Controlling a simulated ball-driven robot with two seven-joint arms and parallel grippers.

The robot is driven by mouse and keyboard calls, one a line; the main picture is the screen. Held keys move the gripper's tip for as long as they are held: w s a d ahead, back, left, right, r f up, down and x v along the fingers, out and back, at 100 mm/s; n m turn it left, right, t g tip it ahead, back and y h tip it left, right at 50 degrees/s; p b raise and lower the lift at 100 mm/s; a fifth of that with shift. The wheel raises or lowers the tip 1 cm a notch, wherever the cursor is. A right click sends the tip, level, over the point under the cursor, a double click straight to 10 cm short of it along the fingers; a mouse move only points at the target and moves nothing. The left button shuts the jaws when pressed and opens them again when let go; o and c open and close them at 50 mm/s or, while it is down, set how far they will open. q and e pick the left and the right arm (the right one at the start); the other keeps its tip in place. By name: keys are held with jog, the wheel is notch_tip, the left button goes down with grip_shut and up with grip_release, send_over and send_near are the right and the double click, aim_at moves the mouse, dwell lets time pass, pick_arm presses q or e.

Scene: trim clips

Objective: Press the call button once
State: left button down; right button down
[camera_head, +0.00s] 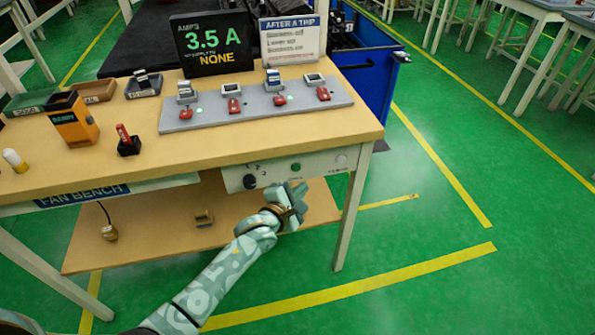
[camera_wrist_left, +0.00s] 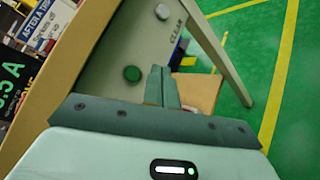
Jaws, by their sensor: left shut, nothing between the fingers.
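A pale control panel (camera_head: 270,176) is fixed under the front edge of the bench. It carries a black knob (camera_head: 250,181), a round green button (camera_head: 296,167) and a round whitish button (camera_head: 341,157). The left wrist view also shows the green button (camera_wrist_left: 132,74), and the whitish button (camera_wrist_left: 162,12) with "CLEAR" beside it. I see no readable "call" label. My left gripper (camera_head: 299,192) is shut and empty, just below the green button in the picture. In the left wrist view its fingertips (camera_wrist_left: 161,72) appear right of the green button, with no contact visible.
The wooden bench (camera_head: 240,150) holds a grey strip of clips (camera_head: 260,108), an orange box (camera_head: 73,120) and a display reading 3.5 A (camera_head: 212,45). A lower shelf (camera_head: 150,240) and a bench leg (camera_head: 351,215) are near my arm. Open green floor lies to the right.

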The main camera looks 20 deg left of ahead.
aim_at(296, 167)
pick_arm(q)
jog(key=shift+w+a, duration=0.55)
jog(key=shift+w, duration=0.25)
jog(key=shift+w+a, duration=0.55)
jog(key=shift+w, duration=0.25)
jog(key=shift+w, duration=0.1)
dwell(0.8)
jog(key=shift+w+a, duration=0.25)
